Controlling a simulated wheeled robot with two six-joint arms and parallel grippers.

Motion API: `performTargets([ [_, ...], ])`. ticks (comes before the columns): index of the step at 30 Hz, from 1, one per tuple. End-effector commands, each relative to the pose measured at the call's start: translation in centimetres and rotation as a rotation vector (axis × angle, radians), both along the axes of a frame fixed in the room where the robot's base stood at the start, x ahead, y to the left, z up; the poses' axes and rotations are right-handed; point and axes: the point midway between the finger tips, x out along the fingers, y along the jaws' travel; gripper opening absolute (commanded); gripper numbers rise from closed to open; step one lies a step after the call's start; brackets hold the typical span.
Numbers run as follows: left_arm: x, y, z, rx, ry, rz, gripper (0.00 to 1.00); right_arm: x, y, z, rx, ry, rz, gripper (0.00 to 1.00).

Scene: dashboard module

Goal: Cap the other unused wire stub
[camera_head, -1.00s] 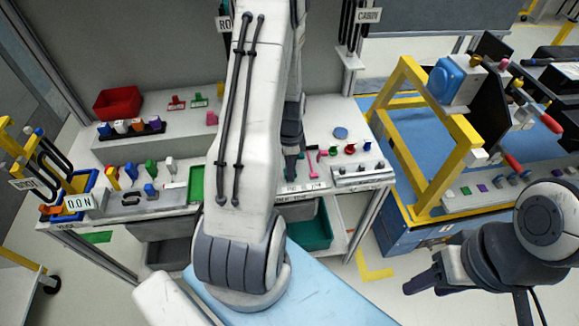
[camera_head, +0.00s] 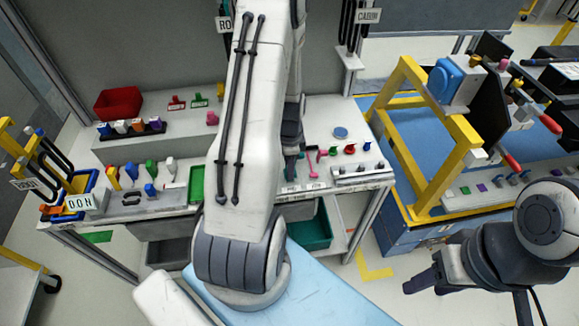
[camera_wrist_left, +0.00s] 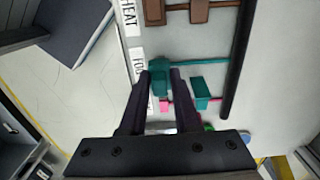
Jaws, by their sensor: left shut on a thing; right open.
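My left gripper (camera_wrist_left: 160,82) is shut on a small teal piece (camera_wrist_left: 159,76) in the left wrist view. The piece is between the fingertips, close to the labelled front edge of the shelf. A teal strip runs right from beside it; I cannot tell whether they are joined. In the head view my left gripper (camera_head: 291,163) is low over the shelf, partly hidden behind my own arm. My right gripper (camera_head: 422,284) is open and empty over the floor at the lower right. I cannot make out which wire end is the unused stub.
The shelf (camera_head: 120,222) holds a green tray (camera_head: 196,184), a red bin (camera_head: 118,103) and several small coloured parts. A pink part (camera_head: 312,155) lies beside my left gripper. A yellow frame (camera_head: 408,150) stands at the right. Black cables hang at the CABIN sign (camera_head: 368,15).

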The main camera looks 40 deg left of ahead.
Motion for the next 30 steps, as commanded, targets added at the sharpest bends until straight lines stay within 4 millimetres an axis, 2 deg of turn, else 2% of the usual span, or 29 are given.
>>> performTargets([
  [30, 0.0, 0.0, -2.3, 0.000, 0.000, 0.000, 0.00, 0.0, 0.0, -1.7, 0.000, 0.000, 0.000, 0.50],
])
